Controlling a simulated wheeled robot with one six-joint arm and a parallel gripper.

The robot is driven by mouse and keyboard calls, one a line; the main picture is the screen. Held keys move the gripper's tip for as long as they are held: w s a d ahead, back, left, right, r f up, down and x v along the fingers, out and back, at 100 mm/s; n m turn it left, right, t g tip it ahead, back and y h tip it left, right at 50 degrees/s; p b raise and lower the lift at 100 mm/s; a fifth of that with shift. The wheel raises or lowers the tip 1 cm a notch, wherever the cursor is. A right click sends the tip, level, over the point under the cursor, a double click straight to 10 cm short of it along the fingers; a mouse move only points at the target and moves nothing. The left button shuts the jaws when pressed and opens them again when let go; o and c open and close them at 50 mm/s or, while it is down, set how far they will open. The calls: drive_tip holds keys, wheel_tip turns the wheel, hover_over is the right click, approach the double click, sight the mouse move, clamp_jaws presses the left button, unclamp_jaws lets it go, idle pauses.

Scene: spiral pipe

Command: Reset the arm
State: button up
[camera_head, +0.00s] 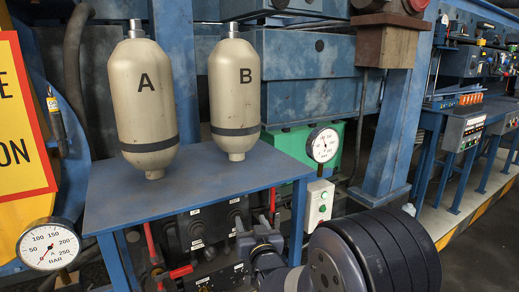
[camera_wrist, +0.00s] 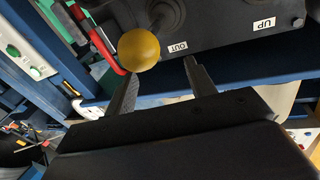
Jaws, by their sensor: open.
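My gripper (camera_wrist: 161,67) is open and empty in the wrist view, with its two dark fingers apart. A yellow ball knob (camera_wrist: 138,50) on a dark lever shows just past the left fingertip, in front of a black panel (camera_wrist: 225,30) with labels reading OUT and UP. I cannot tell whether a finger touches the knob. In the head view my gripper (camera_head: 256,232) is low in the middle, below the blue table's edge, in front of dark control boxes. My own dark arm joints hide part of that area at lower right.
Two beige cylinders, A (camera_head: 142,105) and B (camera_head: 234,100), stand on a blue table (camera_head: 215,190). A gauge (camera_head: 48,244) is at lower left, another gauge (camera_head: 323,145) right of the table. A red handle (camera_head: 181,271) is near my gripper. Open floor lies at far right.

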drive_tip(key=shift+r+p, duration=0.45)
drive_tip(key=shift+p, duration=0.4)
drive_tip(key=b+v, duration=0.1)
drive_tip(key=v, duration=0.9)
drive_tip(key=shift+s, duration=0.4)
drive_tip(key=shift+d+f, duration=0.1)
